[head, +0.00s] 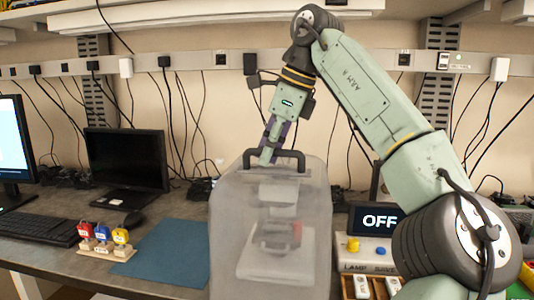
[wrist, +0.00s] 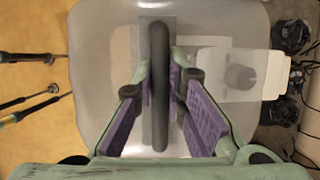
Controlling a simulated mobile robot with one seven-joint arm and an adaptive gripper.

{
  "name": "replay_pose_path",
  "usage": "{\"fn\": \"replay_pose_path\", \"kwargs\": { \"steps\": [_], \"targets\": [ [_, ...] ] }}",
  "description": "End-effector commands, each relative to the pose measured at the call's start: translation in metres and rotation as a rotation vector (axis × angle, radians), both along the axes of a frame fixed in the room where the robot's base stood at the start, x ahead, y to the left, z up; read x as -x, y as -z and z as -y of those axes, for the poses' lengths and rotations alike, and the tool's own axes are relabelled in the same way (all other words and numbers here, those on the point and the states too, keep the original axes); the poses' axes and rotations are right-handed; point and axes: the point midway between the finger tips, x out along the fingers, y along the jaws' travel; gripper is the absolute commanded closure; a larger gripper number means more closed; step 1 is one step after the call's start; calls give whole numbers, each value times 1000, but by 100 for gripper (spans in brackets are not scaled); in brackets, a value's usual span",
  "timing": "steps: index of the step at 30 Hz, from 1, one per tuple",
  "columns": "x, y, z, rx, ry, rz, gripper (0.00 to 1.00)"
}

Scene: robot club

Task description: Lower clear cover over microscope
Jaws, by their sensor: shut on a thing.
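A clear, box-shaped cover (head: 226,225) with a dark handle (head: 298,158) on top fills the middle of the head view; its lower end is cut off by the frame. My gripper (head: 268,157) comes down from above, shut on the handle, which runs between its fingers in the wrist view (wrist: 160,120). A pale microscope (head: 276,245) shows blurred through the cover's wall. In the wrist view the microscope (wrist: 240,75) sits toward the right side, and a white part of it shows past the cover's edge. I cannot tell the gap between the cover's rim and the bench.
A blue mat (head: 165,257) lies on the bench to the left. Coloured padlocks on a stand (head: 105,240), a keyboard (head: 35,228) and monitors (head: 125,160) are farther left. A panel reading OFF (head: 378,220) stands close to the right. Cables hang on the wall behind.

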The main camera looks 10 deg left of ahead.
Motion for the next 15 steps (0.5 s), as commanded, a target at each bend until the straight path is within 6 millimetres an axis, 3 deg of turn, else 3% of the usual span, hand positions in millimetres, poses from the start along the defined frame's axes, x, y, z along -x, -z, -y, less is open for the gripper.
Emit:
{"fn": "replay_pose_path", "kwargs": {
  "steps": [15],
  "targets": [
    [-10, -1, -1, -2, 1, 1, 100]
  ]
}}
